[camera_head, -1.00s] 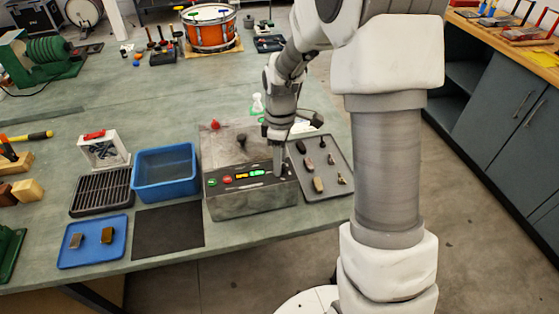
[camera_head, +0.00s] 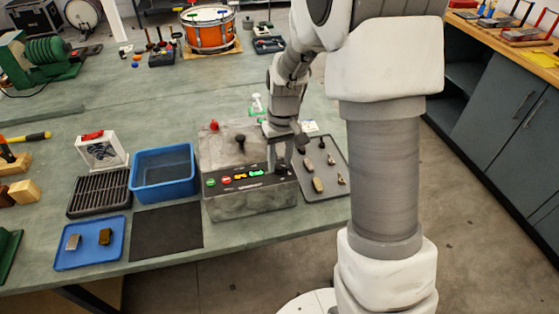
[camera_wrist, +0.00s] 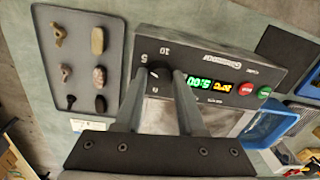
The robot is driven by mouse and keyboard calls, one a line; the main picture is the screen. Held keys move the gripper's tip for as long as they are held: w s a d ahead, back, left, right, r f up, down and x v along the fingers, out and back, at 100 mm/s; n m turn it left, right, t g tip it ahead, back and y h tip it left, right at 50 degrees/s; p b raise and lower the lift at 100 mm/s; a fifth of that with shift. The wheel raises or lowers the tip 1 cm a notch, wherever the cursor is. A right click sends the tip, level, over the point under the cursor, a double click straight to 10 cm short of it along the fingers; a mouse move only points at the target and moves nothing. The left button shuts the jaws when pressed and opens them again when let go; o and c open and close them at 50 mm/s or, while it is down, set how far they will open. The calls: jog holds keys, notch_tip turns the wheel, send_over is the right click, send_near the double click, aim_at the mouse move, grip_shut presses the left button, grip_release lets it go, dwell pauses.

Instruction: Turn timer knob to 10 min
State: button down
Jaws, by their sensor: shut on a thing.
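The timer box (camera_head: 250,205) is a grey machine with a black front panel, seen in the head view near the bench's front edge. In the wrist view its black timer knob (camera_wrist: 158,73) sits beside the printed marks 5 and 10. My gripper (camera_wrist: 168,76) points at the panel with one finger on each side of the knob and is shut on it. The fingers and dim light partly hide the knob, so I cannot tell its pointer's setting. A lit green display (camera_wrist: 199,83) sits beside it, its digits hard to read. In the head view my gripper (camera_head: 281,171) is at the panel's right end.
A grey tray (camera_head: 335,187) with several small parts lies right of the box. A blue bin (camera_head: 163,190), a dark mat (camera_head: 168,227) and a blue tray (camera_head: 90,258) lie left. A red button (camera_wrist: 246,89) and green button (camera_wrist: 265,91) sit on the same panel.

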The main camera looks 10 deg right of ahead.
aim_at(283, 167)
jog(key=m, duration=0.6)
jog(key=shift+r, duration=0.1)
jog(key=m+p, duration=0.2)
jog(key=m, duration=0.4)
jog(key=shift+m+t, duration=0.3)
jog(key=shift+m, duration=0.1)
jog(key=c, duration=0.5)
grip_release()
jog(key=r, duration=0.5)
jog(key=r+p, duration=0.1)
jog(key=r, duration=0.5)
jog(key=s+r, duration=0.1)
jog(key=r, duration=0.5)
jog(key=shift+d+r, duration=0.15)
jog(key=shift+d, duration=0.1)
